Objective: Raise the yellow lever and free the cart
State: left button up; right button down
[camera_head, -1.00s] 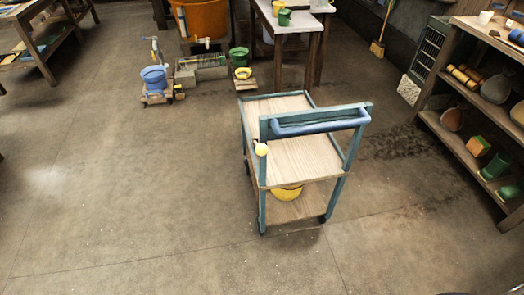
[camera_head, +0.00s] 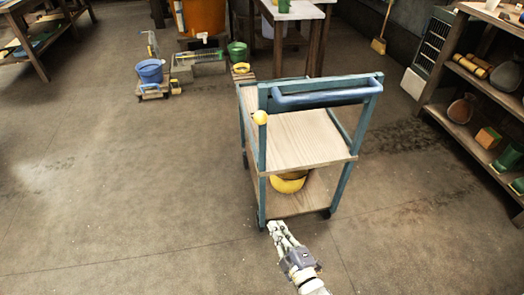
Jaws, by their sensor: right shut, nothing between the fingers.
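The cart (camera_head: 297,142) has wooden shelves, a blue frame and a blue push handle (camera_head: 328,97) on top. It stands upright in the middle of the view. The lever's round yellow knob (camera_head: 260,117) shows at the cart's upper left post. A yellow bowl-like object (camera_head: 288,183) sits on the lower shelf. My right gripper (camera_head: 277,228) is shut and empty, in front of the cart's lower front edge and well below the yellow knob. My left gripper is out of view.
A blue bucket (camera_head: 150,71) on a small wheeled stand is at the back left. A table (camera_head: 290,12) and orange tub (camera_head: 203,16) are behind the cart. Shelving (camera_head: 463,128) with pots stands at the right. The floor to the left is clear.

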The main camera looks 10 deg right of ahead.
pick_arm(q)
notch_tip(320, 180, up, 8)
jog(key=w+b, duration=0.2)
jog(key=b, duration=0.4)
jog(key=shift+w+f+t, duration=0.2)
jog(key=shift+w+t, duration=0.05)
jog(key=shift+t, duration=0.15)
pick_arm(e)
notch_tip(320, 180, up, 20)
jog(key=n+t+y, duration=0.3)
jog(key=n+t, duration=0.5)
jog(key=shift+s+a+r, duration=0.2)
jog(key=shift+s, duration=0.15)
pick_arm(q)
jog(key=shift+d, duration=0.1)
pick_arm(e)
send_near(257, 116)
jog(key=w+a+r, duration=0.1)
jog(key=w, duration=0.3)
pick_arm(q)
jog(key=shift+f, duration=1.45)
pick_arm(e)
jog(key=shift+w+a+r, duration=0.15)
jog(key=shift+w+r, duration=0.15)
jog(key=shift+r, duration=0.1)
jog(key=shift+w, duration=0.1)
